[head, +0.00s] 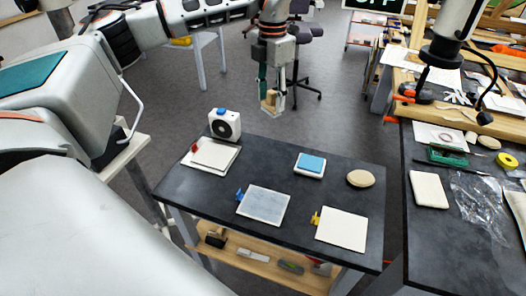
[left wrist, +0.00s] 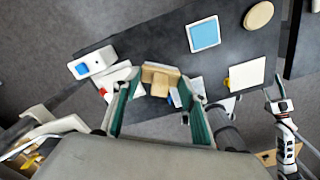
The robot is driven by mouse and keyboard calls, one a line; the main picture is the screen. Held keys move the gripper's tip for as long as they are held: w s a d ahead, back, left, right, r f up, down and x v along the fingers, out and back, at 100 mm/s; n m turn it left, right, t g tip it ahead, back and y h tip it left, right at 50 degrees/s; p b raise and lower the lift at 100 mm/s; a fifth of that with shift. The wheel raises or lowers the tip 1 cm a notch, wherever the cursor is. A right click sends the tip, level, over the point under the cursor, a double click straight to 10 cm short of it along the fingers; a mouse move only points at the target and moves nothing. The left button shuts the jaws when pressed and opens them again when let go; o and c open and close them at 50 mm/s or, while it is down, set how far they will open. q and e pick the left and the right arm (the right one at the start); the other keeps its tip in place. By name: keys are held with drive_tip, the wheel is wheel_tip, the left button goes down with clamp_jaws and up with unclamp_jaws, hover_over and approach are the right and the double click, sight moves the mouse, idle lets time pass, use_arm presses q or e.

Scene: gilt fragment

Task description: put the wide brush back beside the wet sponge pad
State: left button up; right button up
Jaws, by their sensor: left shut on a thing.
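My left gripper (head: 271,103) is shut on the wide brush (head: 270,98). It holds the brush up in the air beyond the table's back edge in the head view. In the left wrist view, the tan wooden block of the brush (left wrist: 160,78) sits between the green fingers (left wrist: 158,108); its bristles cannot be made out. The wet sponge pad (head: 311,163) looks like a blue square on a white tray, lying on the dark table (head: 190,190). It also shows in the left wrist view (left wrist: 205,34), well apart from the brush.
A white device (head: 225,125) stands at the back left, beside white sheets (head: 214,155). A grey pad (head: 264,206), a cream pad (head: 341,229) and a beige oval (head: 361,179) lie on the table, with bare surface between them. A cluttered bench (head: 400,215) stands to the right.

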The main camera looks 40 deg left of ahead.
use_arm(q)
drive_tip(key=shift+w+a+r+n, duration=0.35)
drive_tip(key=shift+a+r+n, duration=0.15)
drive_tip(key=shift+r, duration=0.1)
drive_tip(key=shift+w+a+r+n, duration=0.1)
drive_tip(key=shift+a+n, duration=0.15)
drive_tip(key=shift+n, duration=0.05)
wheel_tip(320, 180, down, 16)
drive_tip(key=shift+r+p, duration=0.15)
drive_tip(key=shift+p, duration=0.2)
wheel_tip(320, 180, down, 3)
drive_tip(key=shift+f, duration=0.4)
use_arm(e)
drive_tip(key=shift+d+f, duration=0.2)
drive_tip(key=shift+d, duration=0.05)
